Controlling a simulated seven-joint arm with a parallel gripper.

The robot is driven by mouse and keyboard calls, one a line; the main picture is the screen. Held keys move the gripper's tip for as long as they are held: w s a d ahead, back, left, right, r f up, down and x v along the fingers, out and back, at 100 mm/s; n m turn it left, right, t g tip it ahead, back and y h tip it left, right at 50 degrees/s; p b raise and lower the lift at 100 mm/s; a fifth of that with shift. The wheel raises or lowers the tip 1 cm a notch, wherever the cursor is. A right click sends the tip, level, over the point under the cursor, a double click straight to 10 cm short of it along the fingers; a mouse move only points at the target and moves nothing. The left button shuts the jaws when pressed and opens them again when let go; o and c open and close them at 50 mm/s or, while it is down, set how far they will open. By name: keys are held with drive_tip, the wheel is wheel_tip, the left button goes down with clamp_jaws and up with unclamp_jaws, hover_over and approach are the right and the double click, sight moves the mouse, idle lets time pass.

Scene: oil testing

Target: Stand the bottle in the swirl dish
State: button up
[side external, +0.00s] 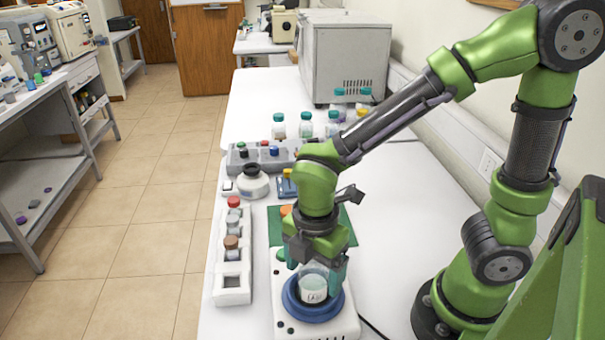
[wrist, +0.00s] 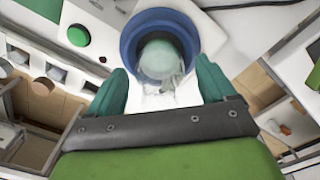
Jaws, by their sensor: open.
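The clear bottle (side external: 314,284) with a pale label stands in the blue swirl dish (side external: 330,313) and looks upright. The dish sits on a white device near the front of the bench. In the wrist view the bottle (wrist: 162,62) shows inside the blue ring of the dish (wrist: 130,45). My gripper (side external: 315,273) is directly above the dish, with its teal fingers on either side of the bottle. In the wrist view my gripper (wrist: 163,82) is open, with the bottle between and just beyond the fingertips. The bottle's upper part is partly hidden by my gripper in the side view.
A white rack (side external: 232,280) with several capped vials stands left of the device. A white round jar (side external: 252,184) and a grey block (side external: 240,158) are behind it. Several teal-capped bottles (side external: 306,125) stand farther back. The bench to the right is mostly clear.

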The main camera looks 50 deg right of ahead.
wheel_tip(320, 180, up, 12)
drive_tip(key=shift+d+r+m, duration=0.15)
drive_tip(key=shift+d+m, duration=0.2)
drive_tip(key=shift+m, duration=0.15)
drive_tip(key=d+r+m+t+y, duration=0.2)
drive_tip(key=d+m+t, duration=0.5)
drive_tip(key=m, duration=1.4)
drive_tip(key=d, duration=0.3)
drive_tip(key=shift+a, duration=0.1)
